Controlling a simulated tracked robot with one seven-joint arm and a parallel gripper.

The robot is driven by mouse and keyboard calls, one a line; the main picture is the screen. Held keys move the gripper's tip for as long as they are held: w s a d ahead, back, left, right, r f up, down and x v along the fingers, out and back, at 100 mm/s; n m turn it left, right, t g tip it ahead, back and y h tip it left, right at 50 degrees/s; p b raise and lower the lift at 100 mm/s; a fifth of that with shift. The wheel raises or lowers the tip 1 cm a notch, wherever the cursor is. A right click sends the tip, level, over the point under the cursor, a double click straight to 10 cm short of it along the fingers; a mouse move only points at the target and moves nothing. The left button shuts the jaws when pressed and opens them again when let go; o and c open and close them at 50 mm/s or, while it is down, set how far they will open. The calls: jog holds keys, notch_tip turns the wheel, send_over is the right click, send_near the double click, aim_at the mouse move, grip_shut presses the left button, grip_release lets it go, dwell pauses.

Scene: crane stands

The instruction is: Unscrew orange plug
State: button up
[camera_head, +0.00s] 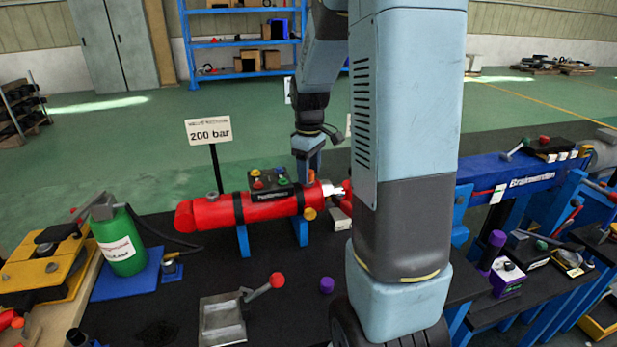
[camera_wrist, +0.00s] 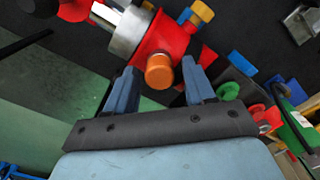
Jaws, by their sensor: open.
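The orange plug (camera_wrist: 159,74) sits on the red cylinder (camera_wrist: 170,38), near its silver rod end. In the head view the plug (camera_head: 311,177) shows as a small orange spot on top of the cylinder (camera_head: 212,211), just under my gripper (camera_head: 306,172). In the wrist view my gripper (camera_wrist: 159,68) is open. Its two blue fingers stand on either side of the plug, with a visible gap to each side. Whether the fingertips reach down to the plug's height is hard to tell. A yellow plug (camera_head: 310,213) projects from the cylinder's front side.
The cylinder rests on blue stands (camera_head: 300,230) on a black table. A "200 bar" sign (camera_head: 209,131) stands behind it. My arm hides part of the right side.

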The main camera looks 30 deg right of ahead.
jog(key=m, duration=0.4)
jog(key=shift+m, duration=0.4)
jog(key=m, duration=0.4)
jog(key=shift+w, duration=0.1)
grip_shut()
dwell(0.5)
jog(key=shift+r, duration=0.1)
dwell(0.4)
jog(key=n, duration=0.3)
jog(key=shift+n, duration=1)
